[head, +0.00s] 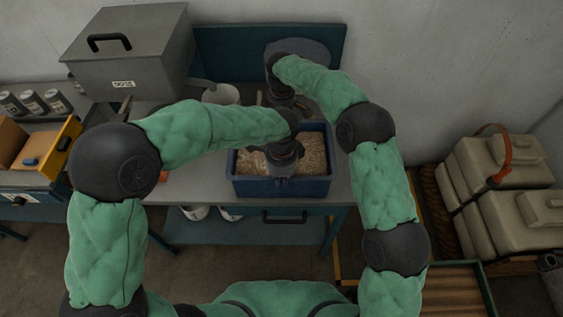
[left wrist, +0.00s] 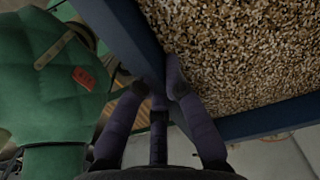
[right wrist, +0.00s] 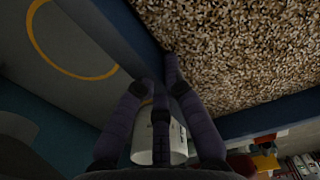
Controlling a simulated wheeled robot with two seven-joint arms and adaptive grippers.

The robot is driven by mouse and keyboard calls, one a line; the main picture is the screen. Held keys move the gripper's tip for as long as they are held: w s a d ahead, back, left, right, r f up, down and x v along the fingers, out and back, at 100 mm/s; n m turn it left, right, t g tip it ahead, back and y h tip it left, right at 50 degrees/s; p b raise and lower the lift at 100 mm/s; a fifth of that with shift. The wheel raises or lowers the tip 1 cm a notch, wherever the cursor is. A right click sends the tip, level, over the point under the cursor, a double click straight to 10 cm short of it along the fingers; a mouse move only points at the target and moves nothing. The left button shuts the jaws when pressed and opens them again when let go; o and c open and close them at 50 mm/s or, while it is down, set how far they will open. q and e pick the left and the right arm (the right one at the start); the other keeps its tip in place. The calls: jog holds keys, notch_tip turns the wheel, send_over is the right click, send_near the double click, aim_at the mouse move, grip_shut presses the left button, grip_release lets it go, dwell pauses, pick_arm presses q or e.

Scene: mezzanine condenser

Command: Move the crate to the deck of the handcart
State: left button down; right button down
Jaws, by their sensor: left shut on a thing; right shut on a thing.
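The crate (head: 308,187) is a blue open box filled with brown granules, over the front part of a grey workbench in the head view. I cannot tell if it rests on the bench or is slightly raised. My left gripper (head: 282,178) is shut on its near wall, with fingers straddling the rim (left wrist: 132,35). My right gripper (head: 291,106) is shut on the far wall; its fingers also straddle the rim (right wrist: 125,40). A slatted wooden surface (head: 460,287) with a green edge shows at the lower right, perhaps the handcart deck; my right arm partly hides it.
The grey workbench (head: 215,187) holds a large grey lidded box (head: 130,65) at the back left. A yellow-sided bin (head: 65,145) stands at the left. Beige cases (head: 510,185) with an orange handle are stacked at the right. Floor shows in front of the bench.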

pick_arm(q)
jog(key=shift+w+r, duration=0.2)
jog(key=shift+r, duration=0.2)
jog(key=shift+r+p, duration=2.25)
jog(key=shift+p, duration=0.25)
jog(key=shift+f, duration=0.15)
